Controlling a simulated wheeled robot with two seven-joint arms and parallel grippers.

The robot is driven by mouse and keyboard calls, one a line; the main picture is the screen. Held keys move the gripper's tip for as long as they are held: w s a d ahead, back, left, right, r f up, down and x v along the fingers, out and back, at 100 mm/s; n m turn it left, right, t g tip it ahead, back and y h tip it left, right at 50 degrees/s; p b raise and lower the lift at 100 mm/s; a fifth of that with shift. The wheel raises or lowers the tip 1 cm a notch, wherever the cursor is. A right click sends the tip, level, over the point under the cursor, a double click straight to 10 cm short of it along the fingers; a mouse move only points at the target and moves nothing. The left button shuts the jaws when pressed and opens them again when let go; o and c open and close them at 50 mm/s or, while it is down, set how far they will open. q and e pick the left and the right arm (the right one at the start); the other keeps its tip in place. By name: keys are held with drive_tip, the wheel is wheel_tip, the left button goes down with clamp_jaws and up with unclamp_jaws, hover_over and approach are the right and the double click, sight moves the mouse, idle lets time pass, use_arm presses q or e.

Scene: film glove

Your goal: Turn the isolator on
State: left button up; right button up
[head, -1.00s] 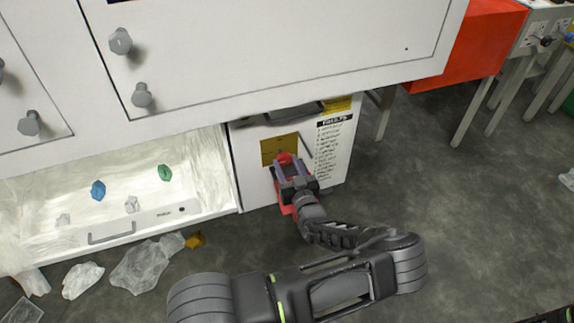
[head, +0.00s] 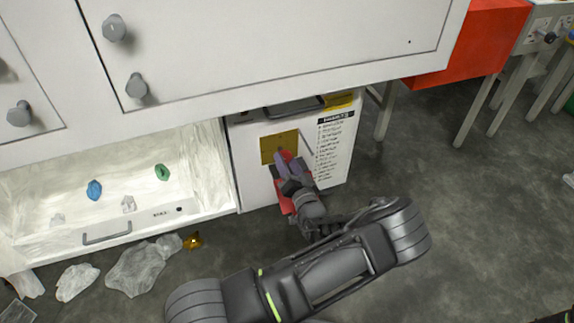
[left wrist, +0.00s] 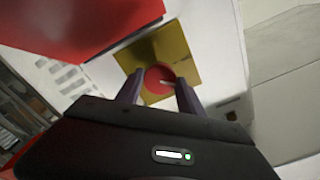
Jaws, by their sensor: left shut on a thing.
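The isolator is a red round knob (head: 287,155) on a yellow plate (head: 279,145), on the front of a low white cabinet (head: 262,183). My left gripper (head: 283,158) reaches it from the front and is shut on the knob, with its purple fingers on either side. In the left wrist view, the knob (left wrist: 158,78) sits between the fingertips, with a pale mark on its face and the yellow plate (left wrist: 178,50) behind. The gripper hides part of the knob in the head view. My right gripper is not in view.
A printed label (head: 328,150) is right of the plate. A dark handle (head: 293,107) sits above it. On the left is an open white drawer (head: 105,225) with several small coloured items. Crumpled plastic (head: 140,268) lies on the floor. The floor at right is mostly clear.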

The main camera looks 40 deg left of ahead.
use_arm(q)
drive_tip(key=m, duration=0.4)
drive_tip(key=shift+m, duration=0.3)
drive_tip(key=m, duration=0.5)
drive_tip(key=shift+m, duration=0.3)
drive_tip(key=o, duration=1.4)
drive_tip(key=p+v, duration=0.1)
drive_tip(key=v, duration=0.6)
drive_tip(key=shift+s+d+p, duration=0.2)
drive_tip(key=shift+d+p, duration=0.1)
drive_tip(key=shift+d, duration=0.05)
